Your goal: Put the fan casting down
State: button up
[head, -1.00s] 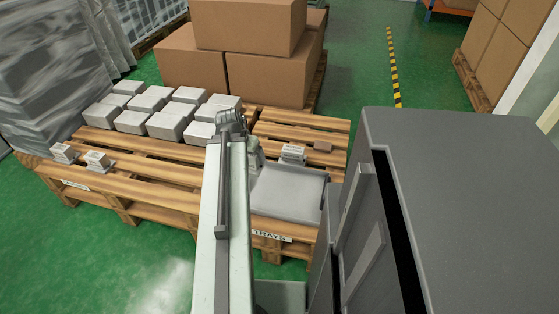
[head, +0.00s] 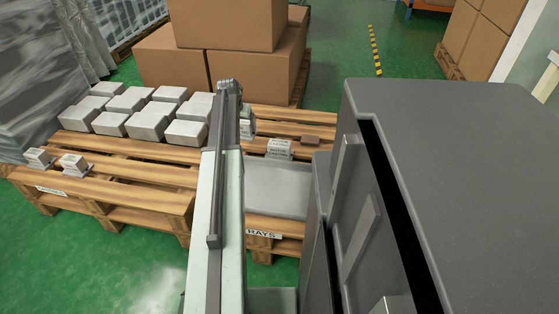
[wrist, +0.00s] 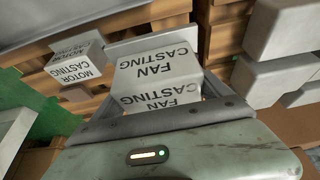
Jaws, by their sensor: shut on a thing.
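The fan casting (wrist: 157,72) is a pale block with FAN CASTING printed on two faces. In the wrist view it sits between the jaws of my gripper (wrist: 158,104), which is shut on it. In the head view a pale labelled part of it (head: 248,129) shows just right of my arm, above the pallet; my arm hides most of the gripper. Whether the casting touches anything below is unclear. The motor casting (wrist: 76,61) stands left of it in the wrist view, and behind the grey tray in the head view (head: 279,149).
The grey tray (head: 275,187) lies on the wooden pallet (head: 130,178), partly hidden by a dark grey cabinet (head: 450,190) at right. Several pale blocks (head: 150,122) stand left of my arm. Two small castings (head: 74,164) stand at the pallet's left.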

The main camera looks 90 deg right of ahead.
jog(key=b, duration=1)
send_near(246, 147)
jog(key=shift+x, duration=2.55)
jog(key=shift+r, duration=0.2)
jog(key=shift+f, duration=0.1)
jog(key=o, duration=1.9)
jog(key=p+v, duration=1.1)
jog(key=v, duration=0.1)
jog(key=shift+r, duration=0.25)
jog(key=shift+f, duration=0.15)
